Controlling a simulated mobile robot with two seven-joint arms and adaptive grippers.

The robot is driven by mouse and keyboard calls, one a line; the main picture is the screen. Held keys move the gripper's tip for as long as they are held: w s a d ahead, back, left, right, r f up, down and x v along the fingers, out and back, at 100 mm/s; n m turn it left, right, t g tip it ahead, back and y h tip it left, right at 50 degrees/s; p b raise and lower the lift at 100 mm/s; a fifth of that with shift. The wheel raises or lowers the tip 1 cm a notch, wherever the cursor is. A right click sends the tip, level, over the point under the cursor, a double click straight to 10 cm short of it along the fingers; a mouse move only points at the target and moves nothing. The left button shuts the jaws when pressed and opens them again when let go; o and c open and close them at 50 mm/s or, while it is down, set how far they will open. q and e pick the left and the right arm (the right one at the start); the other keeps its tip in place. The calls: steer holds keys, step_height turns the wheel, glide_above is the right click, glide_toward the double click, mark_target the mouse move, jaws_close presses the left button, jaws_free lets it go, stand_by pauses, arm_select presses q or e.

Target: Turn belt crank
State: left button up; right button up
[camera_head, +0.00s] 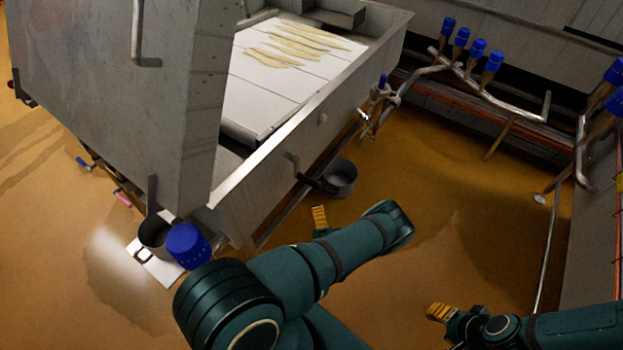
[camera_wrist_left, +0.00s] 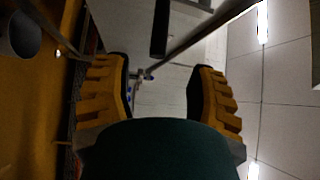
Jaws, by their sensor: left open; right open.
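The belt crank (camera_head: 293,163) is a bent grey metal arm on the outer side of the belt trough. Its dark handle (camera_head: 309,181) sticks out low toward the grey pot. My left gripper (camera_head: 320,218) is just below the handle in the head view, only its yellow finger showing past my arm. In the left wrist view, my left gripper (camera_wrist_left: 158,72) is open and empty. A black cylinder (camera_wrist_left: 160,28), apparently the handle, lies ahead between its fingers, not gripped. My right gripper (camera_head: 440,313) is over the floor at lower right, away from the crank.
The belt (camera_head: 265,95) carries several pale strips. A grey pot (camera_head: 341,179) is beside the crank. Pipes with blue-capped valves (camera_head: 478,47) stand at the right. The wet floor (camera_head: 440,210) between is open.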

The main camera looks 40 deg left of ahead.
arm_select(q)
steer(key=b+x, duration=0.2)
steer(key=x, duration=1.1)
steer(key=shift+w, duration=0.45)
steer(key=shift+a, duration=0.1)
jaws_close()
